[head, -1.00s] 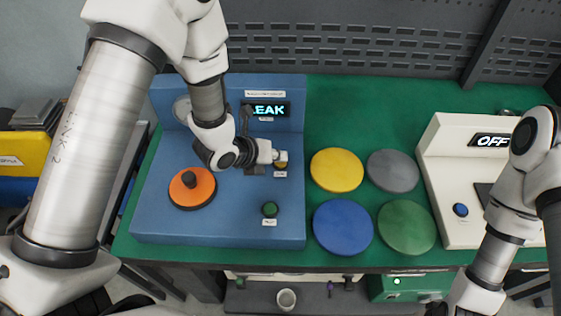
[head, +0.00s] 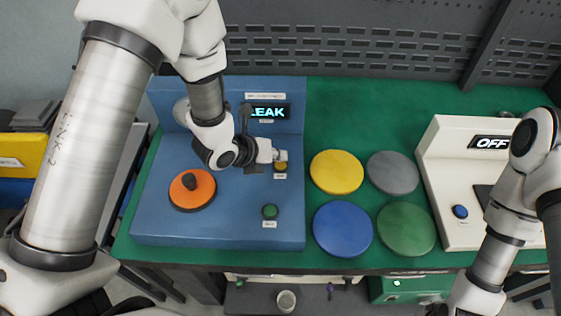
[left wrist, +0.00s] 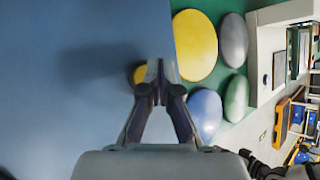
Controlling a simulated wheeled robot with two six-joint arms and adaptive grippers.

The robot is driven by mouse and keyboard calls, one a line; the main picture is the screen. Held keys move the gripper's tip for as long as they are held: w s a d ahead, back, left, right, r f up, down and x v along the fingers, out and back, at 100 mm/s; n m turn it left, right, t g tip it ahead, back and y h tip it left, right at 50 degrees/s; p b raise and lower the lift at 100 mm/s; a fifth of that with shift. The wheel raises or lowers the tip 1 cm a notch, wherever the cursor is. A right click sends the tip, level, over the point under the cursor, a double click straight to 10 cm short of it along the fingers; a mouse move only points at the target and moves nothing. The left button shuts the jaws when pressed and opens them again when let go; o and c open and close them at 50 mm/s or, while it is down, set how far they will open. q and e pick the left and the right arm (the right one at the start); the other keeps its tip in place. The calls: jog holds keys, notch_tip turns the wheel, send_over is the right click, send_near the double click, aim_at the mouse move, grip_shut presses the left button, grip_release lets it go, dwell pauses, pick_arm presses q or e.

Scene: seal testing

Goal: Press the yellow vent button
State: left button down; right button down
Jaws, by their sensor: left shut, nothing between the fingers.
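The yellow vent button (head: 280,166) sits on the blue tester (head: 225,225), just under my left gripper (head: 282,156) in the head view. My left gripper is shut and empty, with its fingertips close above the button. In the left wrist view, the button (left wrist: 139,75) shows just left of the shut fingertips (left wrist: 158,72), partly hidden by a finger. I cannot tell whether they touch. The tester's display (head: 268,111) reads "LEAK", its start partly hidden. My right arm comes in at the right; its gripper is not clearly seen.
A green button (head: 270,211) and an orange disc with a dark knob (head: 192,188) are on the tester. Yellow (head: 337,171), grey (head: 393,172), blue (head: 343,229) and green (head: 406,229) discs lie to the right. A white device (head: 450,180) reads "OFF".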

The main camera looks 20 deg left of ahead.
aim_at(278, 165)
pick_arm(q)
jog(key=shift+r, duration=0.1)
jog(key=shift+r+p, duration=1.5)
jog(key=shift+r, duration=1)
